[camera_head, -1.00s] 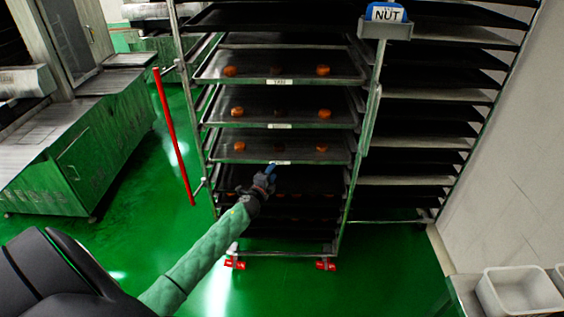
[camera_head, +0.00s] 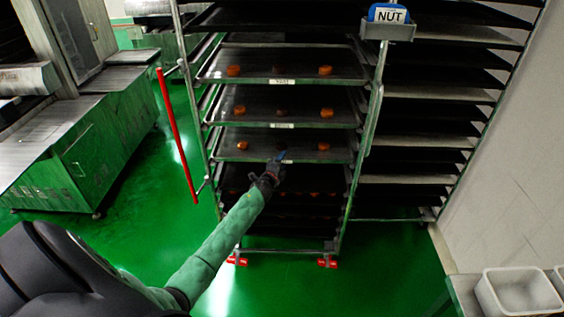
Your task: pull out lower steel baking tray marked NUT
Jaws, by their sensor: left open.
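A wheeled rack holds several steel trays with orange-brown pieces on them. The lowest of the three pulled-forward trays (camera_head: 310,157) carries a few pieces; its front label is hidden behind my gripper. Above it are a middle tray (camera_head: 255,119) and an upper tray (camera_head: 240,80), each with a small front label too small to read. My left gripper (camera_head: 281,161) is open at the front edge of the lowest of these trays, near its middle; I cannot tell if it touches. My right gripper is not in view.
A red upright bar (camera_head: 177,138) stands left of the rack. A green machine (camera_head: 85,150) is at the left, and white bins (camera_head: 519,291) stand at the lower right. Green floor is clear in front.

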